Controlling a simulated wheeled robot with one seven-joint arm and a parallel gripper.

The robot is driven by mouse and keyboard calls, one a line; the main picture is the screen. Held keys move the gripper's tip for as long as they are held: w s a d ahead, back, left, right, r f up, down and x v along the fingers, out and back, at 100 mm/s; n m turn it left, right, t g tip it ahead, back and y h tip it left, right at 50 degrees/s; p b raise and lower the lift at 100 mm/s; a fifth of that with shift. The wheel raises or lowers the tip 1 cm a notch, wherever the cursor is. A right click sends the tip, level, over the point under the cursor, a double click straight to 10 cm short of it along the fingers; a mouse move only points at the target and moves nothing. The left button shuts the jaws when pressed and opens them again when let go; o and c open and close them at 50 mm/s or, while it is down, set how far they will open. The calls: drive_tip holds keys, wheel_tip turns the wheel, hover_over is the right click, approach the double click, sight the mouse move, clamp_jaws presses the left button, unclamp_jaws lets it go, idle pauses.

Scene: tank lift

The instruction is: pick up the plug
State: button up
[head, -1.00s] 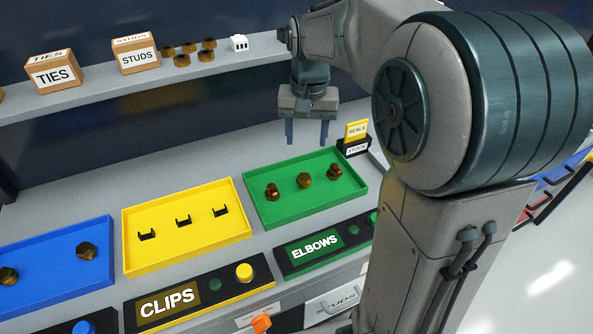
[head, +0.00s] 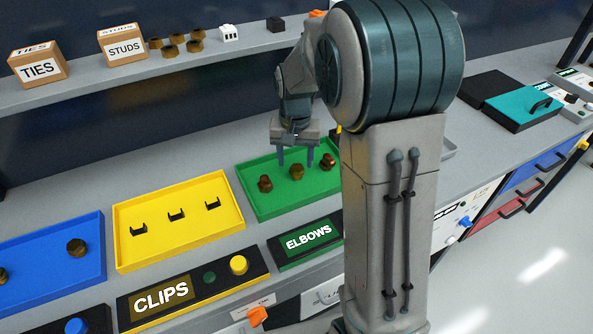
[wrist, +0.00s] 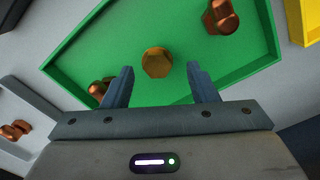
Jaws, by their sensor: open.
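The plug (head: 297,172) looks like a brass-brown hex-headed piece in the middle of the green tray (head: 248,184), between two copper-brown fittings. My gripper (head: 296,157) is open and empty, fingers pointing down over the tray. In the wrist view the plug (wrist: 157,62) lies between and slightly beyond the tips of my open gripper (wrist: 160,72), apart from both fingers. One copper fitting (wrist: 221,17) is at the upper right there, and another (wrist: 100,88) is partly hidden by the left finger. The exact height of the fingertips over the plug is hard to tell.
The yellow tray (head: 228,235) with black clips stands left of the green tray, and the blue tray (head: 60,287) further left. A shelf (head: 100,82) with boxes runs behind. The ELBOWS label panel (head: 308,238) is in front. My arm hides the tray's right surroundings.

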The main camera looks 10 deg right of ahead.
sight(297, 167)
drive_tip(key=shift+d+f, duration=0.15)
drive_tip(key=shift+f, duration=0.8)
drive_tip(key=shift+d+f, duration=0.1)
drive_tip(key=shift+f, duration=0.8)
drive_tip(key=c, duration=1.1)
drive_tip(key=shift+w, duration=0.1)
